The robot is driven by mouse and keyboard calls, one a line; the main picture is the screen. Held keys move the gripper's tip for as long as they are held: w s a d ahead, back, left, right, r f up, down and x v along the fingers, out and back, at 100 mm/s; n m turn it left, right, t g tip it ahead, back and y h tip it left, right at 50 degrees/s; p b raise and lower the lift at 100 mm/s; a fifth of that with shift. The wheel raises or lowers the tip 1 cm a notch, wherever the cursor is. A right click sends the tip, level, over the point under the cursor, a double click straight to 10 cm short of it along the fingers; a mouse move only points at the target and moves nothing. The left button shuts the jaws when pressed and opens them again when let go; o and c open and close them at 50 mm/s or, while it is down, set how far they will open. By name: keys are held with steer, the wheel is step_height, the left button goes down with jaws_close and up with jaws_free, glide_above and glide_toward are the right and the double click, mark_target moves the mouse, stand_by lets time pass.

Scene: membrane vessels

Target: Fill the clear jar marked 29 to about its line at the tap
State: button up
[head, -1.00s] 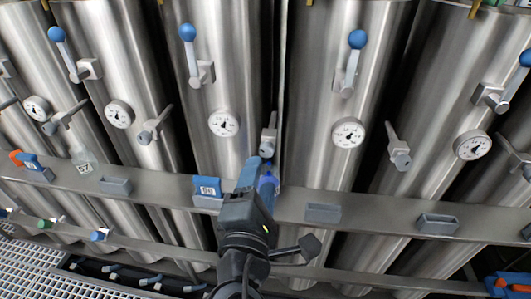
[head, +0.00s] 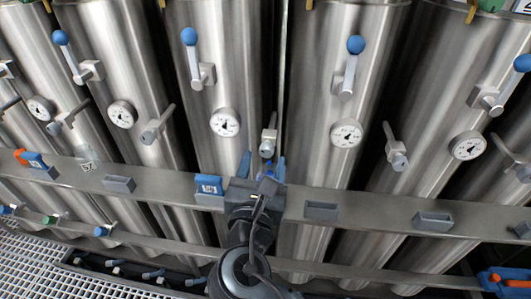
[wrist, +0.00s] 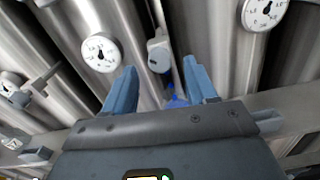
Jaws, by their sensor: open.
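My gripper (head: 263,164) is open, its two blue fingers pointing up toward a tap (head: 268,143) on the steel vessel in front of me. In the wrist view the open gripper (wrist: 160,66) has the tap (wrist: 158,55) beyond its fingertips. A small bright blue thing (wrist: 176,101) shows between the fingers, mostly hidden; I cannot tell what it is or whether the fingers touch it. A clear jar (head: 87,160) with a white label stands on the rail at the left, away from my gripper. Its number is too small to read surely, and no clear jar shows at my gripper.
A blue labelled piece (head: 209,186) sits on the rail (head: 380,215) just left of my gripper. Empty grey holders (head: 322,211) line the rail. Gauges (head: 225,122), taps and blue-knobbed levers (head: 189,38) stick out from the vessels. A blue and orange piece (head: 505,282) is at lower right.

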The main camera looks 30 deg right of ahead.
mark_target(266, 154)
steer(key=shift+x, duration=1.55)
steer(key=c, duration=1.1)
